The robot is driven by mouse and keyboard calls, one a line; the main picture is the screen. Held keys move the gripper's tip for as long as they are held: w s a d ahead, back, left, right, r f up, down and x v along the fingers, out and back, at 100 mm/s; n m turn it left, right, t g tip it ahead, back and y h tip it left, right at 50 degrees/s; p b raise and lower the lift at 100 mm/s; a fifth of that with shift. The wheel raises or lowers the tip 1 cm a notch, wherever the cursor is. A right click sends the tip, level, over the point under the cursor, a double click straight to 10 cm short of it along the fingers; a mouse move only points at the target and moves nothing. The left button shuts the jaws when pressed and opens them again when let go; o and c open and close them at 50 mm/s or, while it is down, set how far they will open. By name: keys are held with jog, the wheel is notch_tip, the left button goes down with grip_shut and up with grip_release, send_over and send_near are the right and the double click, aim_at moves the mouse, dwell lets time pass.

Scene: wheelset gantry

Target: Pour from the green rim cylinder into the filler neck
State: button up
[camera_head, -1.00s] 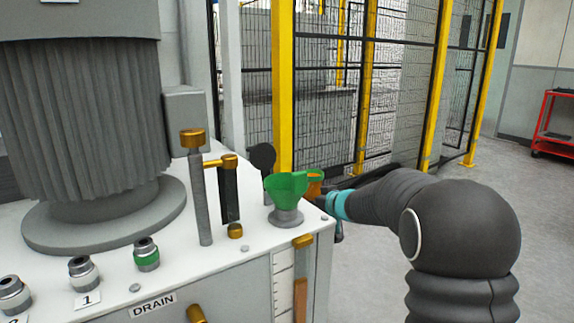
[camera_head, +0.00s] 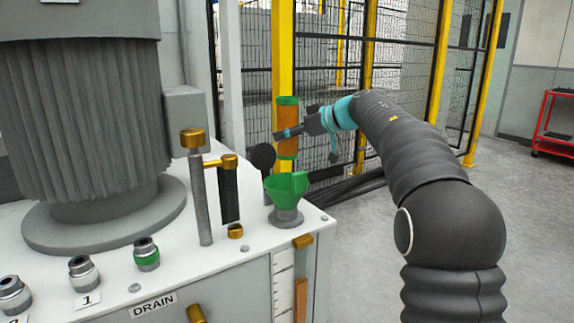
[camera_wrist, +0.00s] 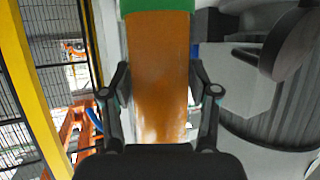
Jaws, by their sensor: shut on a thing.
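The green rim cylinder (camera_head: 288,128) has an amber-orange body with green bands at its top and bottom. My gripper (camera_head: 291,132) is shut on its body and holds it upright above the green funnel-shaped filler neck (camera_head: 287,187). In the wrist view the cylinder (camera_wrist: 158,75) stands between both fingers of my gripper (camera_wrist: 160,92), its green rim at the top edge. The filler neck sits on a grey collar at the right corner of the white tank top. Whether the cylinder holds liquid is unclear.
A dark round cap (camera_head: 262,157) stands open beside the neck. A brass-topped post (camera_head: 196,185) and a brass-ended handle (camera_head: 229,190) rise to its left. A large grey ribbed motor (camera_head: 85,120) fills the left. Yellow-framed mesh fencing (camera_head: 435,90) stands behind.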

aim_at(293, 105)
jog(key=shift+n+g+y, duration=0.6)
jog(key=shift+n+g, duration=0.2)
jog(key=s+r, duration=0.1)
jog(key=r, duration=0.2)
jog(key=s+r, duration=0.2)
jog(key=r, duration=0.1)
jog(key=s+r, duration=0.1)
jog(key=r, duration=0.1)
jog(key=shift+s+a+r, duration=0.15)
jog(key=shift+s+r, duration=0.05)
jog(key=shift+r, duration=0.2)
jog(key=shift+d, duration=0.2)
jog(key=shift+d+f+m+t+h, duration=0.2)
jog(key=shift+d+m+t+h, duration=0.25)
jog(key=shift+m+t, duration=0.25)
jog(key=shift+f, duration=0.25)
notch_tip(293, 105, down, 14)
jog(key=shift+m+t, duration=0.3)
jog(key=shift+s+r, duration=0.1)
jog(key=shift+s, duration=0.05)
jog(key=shift+s+d+r+n+t, duration=0.1)
jog(key=shift+d+n+t, duration=0.1)
jog(key=shift+n+t, duration=0.4)
jog(key=shift+r, duration=0.15)
jog(key=shift+s+r+n+t, duration=0.15)
jog(key=shift+r+n+t, duration=0.25)
jog(key=shift+n+t, duration=0.15)
